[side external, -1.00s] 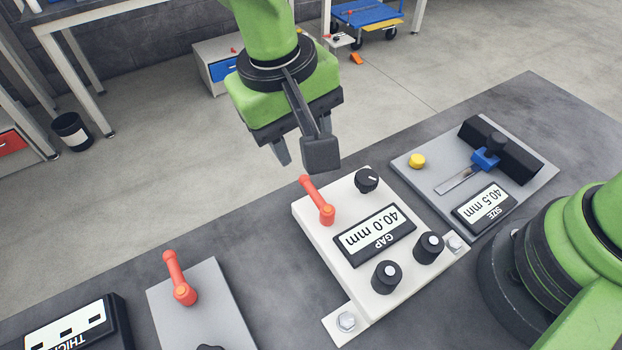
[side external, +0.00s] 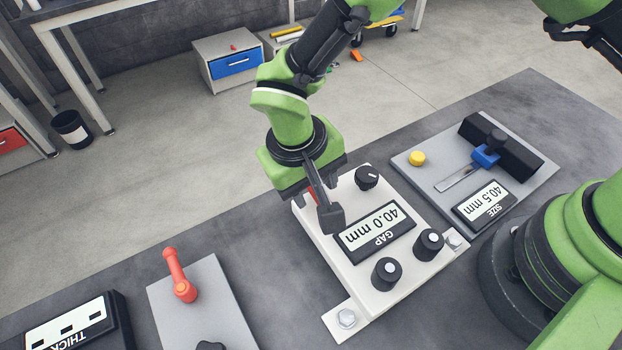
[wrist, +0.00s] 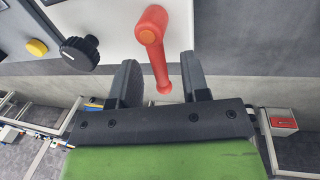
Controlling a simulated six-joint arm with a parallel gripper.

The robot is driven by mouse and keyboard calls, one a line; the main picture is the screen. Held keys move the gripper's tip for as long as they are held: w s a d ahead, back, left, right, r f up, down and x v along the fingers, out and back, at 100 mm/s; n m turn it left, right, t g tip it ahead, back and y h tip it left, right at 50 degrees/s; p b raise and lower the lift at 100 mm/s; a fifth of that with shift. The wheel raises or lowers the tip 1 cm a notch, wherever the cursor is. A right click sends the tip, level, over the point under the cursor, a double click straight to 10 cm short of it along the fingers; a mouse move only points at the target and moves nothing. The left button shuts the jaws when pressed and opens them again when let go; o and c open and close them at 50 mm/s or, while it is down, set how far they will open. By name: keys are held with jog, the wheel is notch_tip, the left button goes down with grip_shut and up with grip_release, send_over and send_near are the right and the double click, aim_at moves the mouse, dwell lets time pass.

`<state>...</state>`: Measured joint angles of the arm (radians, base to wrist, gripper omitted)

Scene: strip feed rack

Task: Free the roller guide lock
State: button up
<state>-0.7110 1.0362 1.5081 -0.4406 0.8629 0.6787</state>
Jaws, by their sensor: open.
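A red lever shows mostly hidden behind my gripper on the white GAP panel (side external: 352,290) in the side view. In the wrist view this lever (wrist: 158,55) extends from its round pivot down between my two fingers. My gripper (wrist: 160,72) is open around it, with a gap visible on both sides. In the side view my gripper (side external: 318,212) is low over the panel's left side; its far finger is hidden. The GAP display (side external: 375,232) reads 40.0 mm. A second red lever (side external: 178,275) stands on a grey plate (side external: 215,285) at left.
The GAP panel carries several black knobs, one at its back (side external: 367,177). To its right, a grey plate (side external: 420,178) holds a yellow button (side external: 417,158), blue slider (side external: 485,157) and SIZE display (side external: 484,205) reading 40.5 mm. A THICK display (side external: 70,330) stands front left.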

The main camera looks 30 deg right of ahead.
aim_at(300, 214)
grip_shut()
jog(key=shift+a, duration=0.1)
jog(key=n, duration=0.1)
jog(key=a+n, duration=0.1)
jog(key=n, duration=0.1)
jog(key=shift+s+t, duration=0.1)
jog(key=shift+t, duration=0.2)
jog(key=n, duration=0.3)
jog(key=s+a+n, duration=0.1)
jog(key=shift+a+n+t, duration=0.1)
jog(key=shift+n+t, duration=0.3)
jog(key=n, duration=0.2)
jog(key=n+y, duration=0.1)
jog(key=shift+s+a+n, duration=0.3)
jog(key=shift+s+a, duration=0.05)
jog(key=shift+s, duration=0.05)
jog(key=shift+s+a+n+t+y, duration=0.2)
jog(key=shift+s+n, duration=0.15)
jog(key=shift+n, duration=0.75)
jog(key=shift+s+a+n+t+y, duration=0.1)
jog(key=shift+s+n+t+y, duration=0.2)
jog(key=shift+n, duration=0.8)
jog(key=shift+s, duration=0.1)
